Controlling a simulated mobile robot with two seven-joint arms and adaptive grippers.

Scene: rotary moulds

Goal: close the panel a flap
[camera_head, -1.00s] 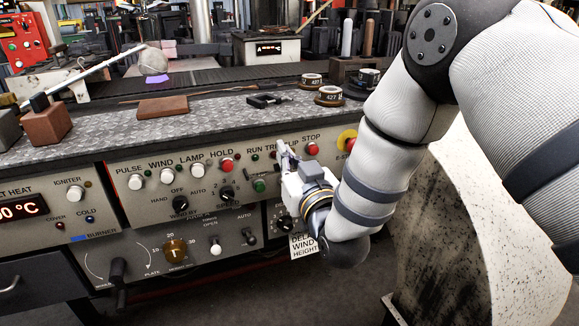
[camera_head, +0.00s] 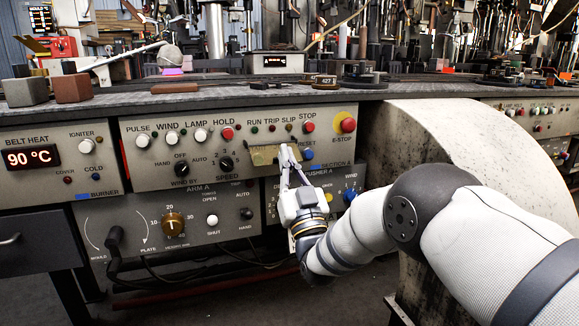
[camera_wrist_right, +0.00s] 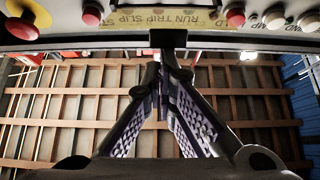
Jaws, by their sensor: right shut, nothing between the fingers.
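The tan, brass-coloured flap (camera_head: 263,156) is on the control panel (camera_head: 240,190), below the RUN and TRIP lamps. It seems to stand out from the panel face, but its exact tilt is hard to tell. My right gripper (camera_head: 287,150) is shut and empty, with its fingertips pointing up at the flap's right part and partly covering it. I cannot tell whether they touch it. In the right wrist view the shut fingers (camera_wrist_right: 166,58) point up toward the panel's lower edge. My left gripper is not in view.
The red E-stop (camera_head: 348,125) and blue reset button (camera_head: 306,154) are right of the fingers. The SPEED knob (camera_head: 226,163) is to the left. A grey worktop (camera_head: 220,97) with blocks runs above. A pale curved housing (camera_head: 450,130) stands right.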

